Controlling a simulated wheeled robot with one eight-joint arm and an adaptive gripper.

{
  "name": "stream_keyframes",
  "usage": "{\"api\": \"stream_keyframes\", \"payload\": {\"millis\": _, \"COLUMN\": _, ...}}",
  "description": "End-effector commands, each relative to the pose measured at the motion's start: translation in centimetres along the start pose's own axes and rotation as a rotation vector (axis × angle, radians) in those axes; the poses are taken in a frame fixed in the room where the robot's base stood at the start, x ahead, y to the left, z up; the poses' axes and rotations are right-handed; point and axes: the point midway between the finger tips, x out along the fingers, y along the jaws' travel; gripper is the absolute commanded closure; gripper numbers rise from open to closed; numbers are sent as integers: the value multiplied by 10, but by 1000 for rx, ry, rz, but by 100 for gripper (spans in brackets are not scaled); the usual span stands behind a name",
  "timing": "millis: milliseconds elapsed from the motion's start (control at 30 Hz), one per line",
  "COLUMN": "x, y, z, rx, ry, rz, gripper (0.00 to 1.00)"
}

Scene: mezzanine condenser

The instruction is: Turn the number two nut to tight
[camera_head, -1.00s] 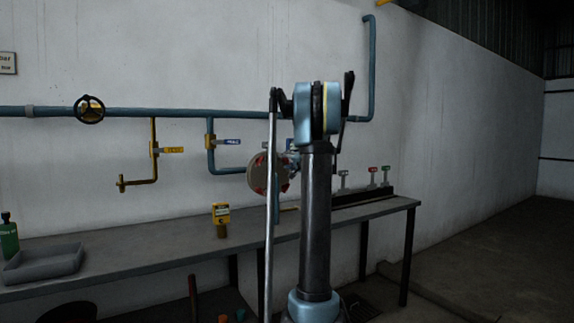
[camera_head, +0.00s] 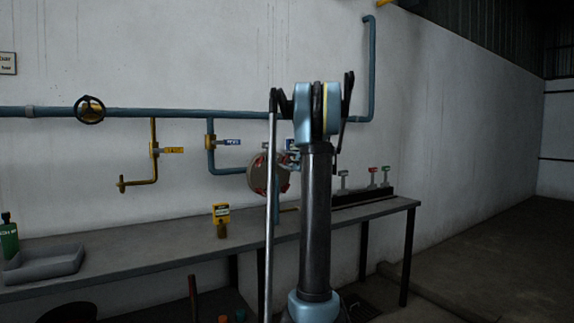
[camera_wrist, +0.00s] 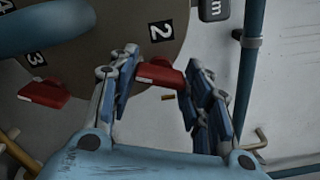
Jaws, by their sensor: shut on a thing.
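The number two nut (camera_wrist: 158,74) is a red block beside the black "2" label (camera_wrist: 161,31) on a round brown-grey plate (camera_wrist: 190,14) in the wrist view. My gripper (camera_wrist: 165,68) has its two fingers on either side of this nut and is shut on it. A second red nut (camera_wrist: 42,93) sits near the "3" label, left of my gripper and apart from it. In the head view the round plate (camera_head: 258,176) hangs on the wall pipework, partly covered by my arm. The gripper's contact is hidden there.
A grey bench (camera_head: 150,258) runs along the wall below the plate. It carries a yellow device (camera_head: 221,213), a grey tray (camera_head: 43,263) and a green bottle (camera_head: 9,238). Pipes with a yellow valve handle (camera_head: 172,150) are left of the plate. A blue pipe (camera_wrist: 250,60) passes right of my gripper.

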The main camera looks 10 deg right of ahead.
Motion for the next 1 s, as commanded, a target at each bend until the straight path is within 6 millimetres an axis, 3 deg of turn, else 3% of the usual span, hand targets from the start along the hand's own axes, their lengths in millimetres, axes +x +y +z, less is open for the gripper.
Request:
{"api": "stream_keyframes", "payload": {"millis": 333, "x": -1, "y": 3, "z": -1, "rx": 114, "ry": 2, "rz": 3, "gripper": 79}}
{"api": "stream_keyframes", "payload": {"millis": 833, "x": -1, "y": 3, "z": 0, "rx": 129, "ry": 0, "rz": 4, "gripper": 79}}
{"api": "stream_keyframes", "payload": {"millis": 867, "x": -1, "y": 3, "z": 0, "rx": 129, "ry": 0, "rz": 4, "gripper": 48}}
{"api": "stream_keyframes", "payload": {"millis": 900, "x": -1, "y": 3, "z": 0, "rx": 129, "ry": 0, "rz": 4, "gripper": 39}}
{"api": "stream_keyframes", "payload": {"millis": 1000, "x": -1, "y": 2, "z": 0, "rx": 130, "ry": 0, "rz": 3, "gripper": 35}}
